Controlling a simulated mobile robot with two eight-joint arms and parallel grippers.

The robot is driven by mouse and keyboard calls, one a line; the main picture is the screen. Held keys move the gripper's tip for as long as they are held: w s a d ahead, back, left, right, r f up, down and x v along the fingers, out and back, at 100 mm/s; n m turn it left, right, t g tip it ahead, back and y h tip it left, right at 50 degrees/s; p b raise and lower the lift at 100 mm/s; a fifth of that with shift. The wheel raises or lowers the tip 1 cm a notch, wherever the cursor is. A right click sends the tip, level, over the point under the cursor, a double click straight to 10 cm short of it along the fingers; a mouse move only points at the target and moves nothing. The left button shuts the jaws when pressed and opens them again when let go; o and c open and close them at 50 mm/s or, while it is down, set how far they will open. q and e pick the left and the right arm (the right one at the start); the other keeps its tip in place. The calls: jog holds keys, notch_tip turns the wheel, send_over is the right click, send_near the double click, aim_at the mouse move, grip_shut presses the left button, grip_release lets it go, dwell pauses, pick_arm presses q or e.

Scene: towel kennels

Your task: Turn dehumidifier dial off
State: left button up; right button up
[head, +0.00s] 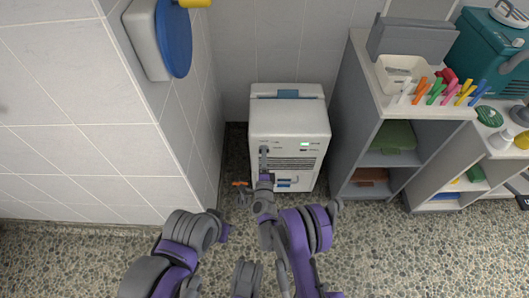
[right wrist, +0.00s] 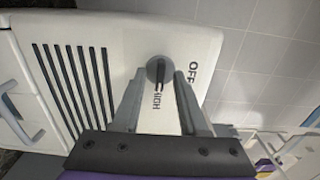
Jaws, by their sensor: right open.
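The white dehumidifier (head: 290,118) stands on the floor against the back wall. Its round grey dial (right wrist: 157,67) shows in the right wrist view, with a dark bar running toward the HIGH label (right wrist: 156,100). The OFF label (right wrist: 192,73) is to the right of the dial. My right gripper (head: 264,150) is at the left part of the front panel and covers the dial in the head view. In the right wrist view its open fingers (right wrist: 160,84) lie on either side of the dial; contact cannot be made out. I cannot make out my left gripper.
A grey shelf unit (head: 358,95) stands close to the right of the dehumidifier, with a white bin (head: 400,72) and colored clips on top. A tiled wall (head: 80,130) stands at left, carrying a blue disc (head: 174,38). Speckled floor (head: 390,250) is clear in front.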

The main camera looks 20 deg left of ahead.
jog(key=shift+s, duration=0.15)
jog(key=shift+c, duration=0.3)
grip_shut()
jog(key=shift+n+p, duration=1.4)
jog(key=shift+n, duration=7.6)
